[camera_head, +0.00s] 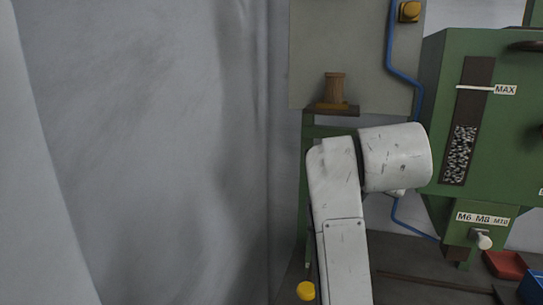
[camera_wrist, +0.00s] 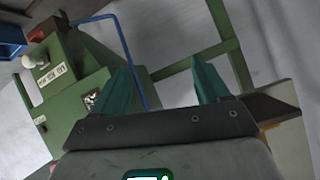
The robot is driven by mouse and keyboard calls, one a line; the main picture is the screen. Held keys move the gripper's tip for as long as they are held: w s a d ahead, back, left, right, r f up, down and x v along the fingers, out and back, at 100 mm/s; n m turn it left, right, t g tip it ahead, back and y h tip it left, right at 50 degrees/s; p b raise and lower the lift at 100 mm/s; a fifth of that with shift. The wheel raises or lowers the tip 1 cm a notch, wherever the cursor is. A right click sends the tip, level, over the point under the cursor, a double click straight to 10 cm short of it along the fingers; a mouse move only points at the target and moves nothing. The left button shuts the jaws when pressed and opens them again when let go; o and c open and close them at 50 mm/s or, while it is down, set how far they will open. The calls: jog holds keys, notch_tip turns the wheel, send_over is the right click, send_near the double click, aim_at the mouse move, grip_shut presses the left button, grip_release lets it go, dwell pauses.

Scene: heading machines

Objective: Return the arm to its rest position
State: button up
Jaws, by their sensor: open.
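My gripper (camera_wrist: 163,85) shows in the wrist view with its two teal fingers spread well apart and nothing between them. Beyond the fingers are a green machine, a blue pipe and a green frame. In the head view my white scuffed arm (camera_head: 342,225) rises from the bottom centre and bends right at a thick joint, in front of the green frame and grey panel. The gripper itself is hidden behind the arm in the head view.
A green machine (camera_head: 494,150) with a MAX gauge stands close on the right. A brown cylinder (camera_head: 334,88) sits on a small shelf (camera_head: 331,110). A red tray (camera_head: 506,265) and a blue bin (camera_head: 533,288) lie lower right. A grey wall (camera_head: 140,150) fills the left.

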jog(key=s+d+f+n+g, duration=0.15)
jog(key=s+f, duration=0.35)
jog(key=f, duration=0.5)
jog(key=s+d+f+n+g+y, duration=0.1)
jog(key=s+d+f+g, duration=0.3)
jog(key=f, duration=0.7)
jog(key=s+d+f+n+t, duration=0.1)
jog(key=s+d+f, duration=0.1)
jog(key=s+f, duration=0.65)
jog(key=s+f+g, duration=0.2)
jog(key=s+f, duration=0.3)
jog(key=s, duration=0.3)
jog(key=s+f+n+g+y+b, duration=0.1)
jog(key=s+f, duration=0.5)
jog(key=s, duration=0.3)
jog(key=s+f+n+g+y, duration=0.1)
jog(key=s+f+g, duration=0.1)
jog(key=s+f, duration=0.3)
jog(key=s, duration=0.4)
jog(key=shift+d+f+g, duration=0.35)
jog(key=shift+n, duration=0.25)
